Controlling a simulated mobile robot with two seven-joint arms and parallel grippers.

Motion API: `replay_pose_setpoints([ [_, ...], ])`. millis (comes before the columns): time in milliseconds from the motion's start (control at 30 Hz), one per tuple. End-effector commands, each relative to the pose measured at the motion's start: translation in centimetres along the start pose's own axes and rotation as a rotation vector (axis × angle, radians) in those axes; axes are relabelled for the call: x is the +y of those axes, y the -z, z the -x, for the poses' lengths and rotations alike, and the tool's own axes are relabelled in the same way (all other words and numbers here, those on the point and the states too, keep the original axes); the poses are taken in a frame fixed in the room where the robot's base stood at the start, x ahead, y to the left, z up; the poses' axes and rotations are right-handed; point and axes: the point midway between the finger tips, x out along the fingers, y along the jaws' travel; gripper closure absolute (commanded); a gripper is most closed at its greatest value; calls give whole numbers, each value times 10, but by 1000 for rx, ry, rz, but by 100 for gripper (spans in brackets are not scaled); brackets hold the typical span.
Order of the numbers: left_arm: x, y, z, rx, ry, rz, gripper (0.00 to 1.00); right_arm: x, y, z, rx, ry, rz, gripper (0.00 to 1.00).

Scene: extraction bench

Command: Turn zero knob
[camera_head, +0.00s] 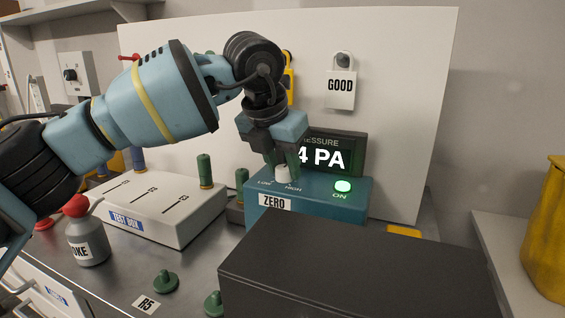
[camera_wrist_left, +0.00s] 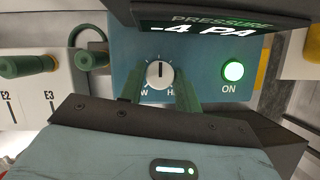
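The zero knob (camera_head: 282,174) is a small white dial on top of the blue-green gauge box (camera_head: 325,196), behind its "ZERO" label. In the left wrist view the knob (camera_wrist_left: 159,74) has its dark mark pointing up, between partly hidden scale letters. My left gripper (camera_head: 284,160) reaches down over it. Its green fingers stand on either side of the knob in the left wrist view (camera_wrist_left: 160,92), with gaps visible, so it looks open and not clamped. The pressure display (camera_wrist_left: 205,28) reads -4 PA. My right gripper is not in view.
A green-lit ON button (camera_head: 342,186) sits right of the knob. The white test box (camera_head: 150,205) with green pegs is at left, beside a grey bottle (camera_head: 88,240) with a red top. A dark box (camera_head: 350,270) fills the front right.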

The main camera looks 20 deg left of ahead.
Motion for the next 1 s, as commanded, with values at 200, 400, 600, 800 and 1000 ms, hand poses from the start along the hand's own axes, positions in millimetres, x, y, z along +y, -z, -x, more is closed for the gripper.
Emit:
replay_pose_setpoints([
  [200, 0, 0, 0, 0, 0, 0, 92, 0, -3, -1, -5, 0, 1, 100],
  [400, 0, 0, 2, 0, 9, -21, 92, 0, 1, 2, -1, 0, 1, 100],
  [600, 1, -1, 3, 0, 44, -102, 92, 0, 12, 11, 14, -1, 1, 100],
  [800, 2, -2, 5, -1, 97, -230, 92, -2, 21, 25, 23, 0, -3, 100],
  [1000, 2, -2, 4, -2, 146, -350, 92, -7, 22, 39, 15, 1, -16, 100],
])
